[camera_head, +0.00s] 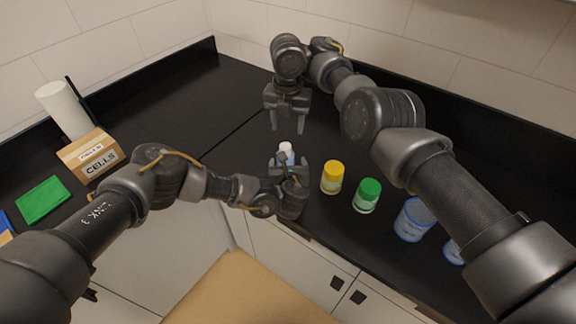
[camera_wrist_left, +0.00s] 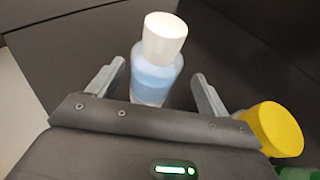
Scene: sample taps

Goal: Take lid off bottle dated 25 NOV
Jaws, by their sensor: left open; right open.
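A bottle with a white lid (camera_head: 286,147) stands on the black counter, partly hidden behind my left gripper in the head view. In the left wrist view the white-lidded bottle (camera_wrist_left: 153,85) has a pale blue body and stands between the open fingers. My left gripper (camera_head: 286,160) is open around it; contact cannot be told. Bottles with a yellow lid (camera_head: 333,171) and a green lid (camera_head: 368,190) stand to its right. The yellow lid also shows in the left wrist view (camera_wrist_left: 276,130). No date is readable. My right gripper (camera_head: 288,122) is open and empty, above and behind the white-lidded bottle.
Blue-tinted containers (camera_head: 414,219) stand further right, under my right arm. At the left are a cardboard box marked CELLS (camera_head: 90,154), a paper roll (camera_head: 64,108) and a green item (camera_head: 42,199). The counter's back left is clear. The counter's front edge lies close to my left gripper.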

